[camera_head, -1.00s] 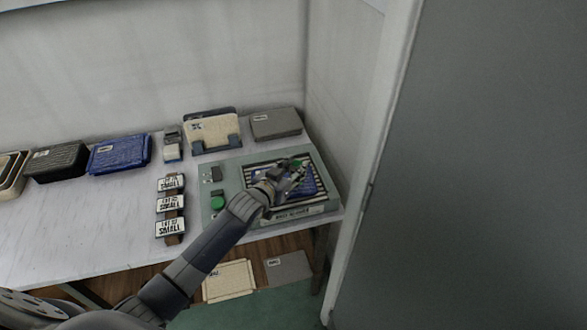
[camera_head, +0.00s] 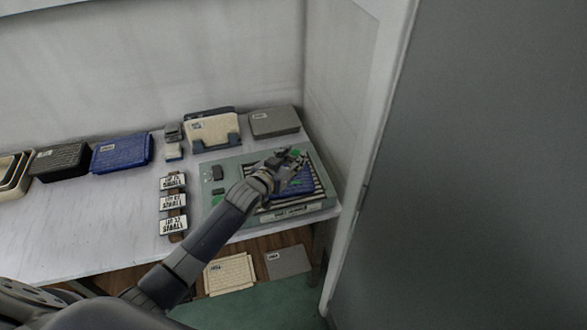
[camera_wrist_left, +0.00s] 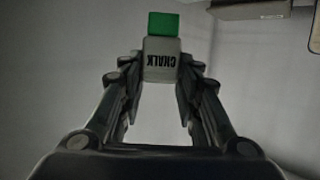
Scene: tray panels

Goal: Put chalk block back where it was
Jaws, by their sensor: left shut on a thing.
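The chalk block (camera_wrist_left: 161,58) is a pale block with a green end and the word CHALK upside down. In the left wrist view it sits between the fingertips of my left gripper (camera_wrist_left: 161,75), which is shut on it. In the head view my left gripper (camera_head: 290,161) is over the station at the right end of the table, and the block's green end (camera_head: 296,152) shows at its fingertips. A blue tray panel (camera_head: 303,190) lies below on a black-and-white striped area, partly hidden by the gripper. My right gripper is not in view.
A grey-green board (camera_head: 230,165) bears the striped area. A grey tray (camera_head: 275,122), a cream panel in a stand (camera_head: 212,133) and a small block stand (camera_head: 173,151) are behind. Labelled blocks (camera_head: 172,204) lie left. A wall and grey door (camera_head: 480,170) bound the right.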

